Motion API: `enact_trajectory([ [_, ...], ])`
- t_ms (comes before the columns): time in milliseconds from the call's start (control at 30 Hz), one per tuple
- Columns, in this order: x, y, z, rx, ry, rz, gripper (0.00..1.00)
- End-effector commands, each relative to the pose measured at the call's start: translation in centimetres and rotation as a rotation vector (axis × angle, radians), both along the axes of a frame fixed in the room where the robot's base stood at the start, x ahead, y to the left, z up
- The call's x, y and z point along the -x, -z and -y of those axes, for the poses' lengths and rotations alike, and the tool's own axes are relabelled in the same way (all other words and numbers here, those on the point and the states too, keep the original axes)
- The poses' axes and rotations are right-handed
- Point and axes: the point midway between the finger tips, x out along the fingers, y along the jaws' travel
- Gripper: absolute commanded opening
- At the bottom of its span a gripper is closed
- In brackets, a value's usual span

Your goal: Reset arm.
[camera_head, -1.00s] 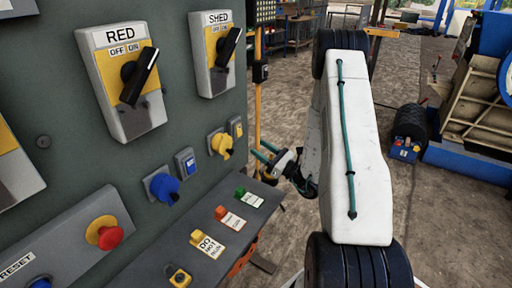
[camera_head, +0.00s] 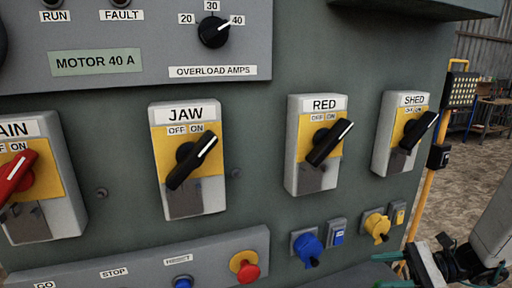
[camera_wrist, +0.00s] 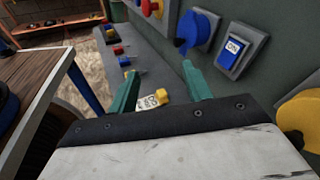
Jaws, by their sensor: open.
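My gripper (camera_wrist: 160,88) shows in the wrist view with its two green fingers apart and nothing between them. It is in front of the grey-green control panel, near a blue socket (camera_wrist: 197,30) and a blue switch (camera_wrist: 234,50). In the head view my gripper (camera_head: 452,268) is at the lower right edge, beside the yellow socket (camera_head: 377,226), with my arm partly out of the picture. The small shelf with several coloured tags (camera_wrist: 130,62) lies beyond and below the fingers in the wrist view.
The panel carries rotary switches labelled JAW (camera_head: 190,160), RED (camera_head: 322,145) and SHED (camera_head: 410,132). A red push button (camera_head: 246,268) sits on the lower box. A wooden table (camera_wrist: 30,95) is at the left in the wrist view. Floor (camera_head: 478,190) is open at the right.

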Motion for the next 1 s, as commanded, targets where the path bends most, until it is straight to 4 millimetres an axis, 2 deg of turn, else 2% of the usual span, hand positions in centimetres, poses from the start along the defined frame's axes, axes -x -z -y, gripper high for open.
enact_trajectory([
  [33, 1.4, -1.2, -1.1, 0.077, -0.097, 0.031, 0.49],
  [100, 3.5, -2.1, -2.1, 0.181, -0.223, 0.065, 0.49],
  [200, 6.2, -3.3, -3.0, 0.328, -0.391, 0.124, 0.49],
  [400, 10.6, -5.6, -3.1, 0.626, -0.684, 0.265, 0.49],
  [700, 14.6, -9.6, -1.8, 1.051, -1.014, 0.525, 0.49],
  [867, 16.0, -12.2, -1.7, 1.233, -1.114, 0.677, 0.49],
  [1000, 17.0, -14.1, -2.6, 1.313, -1.135, 0.793, 0.49],
])
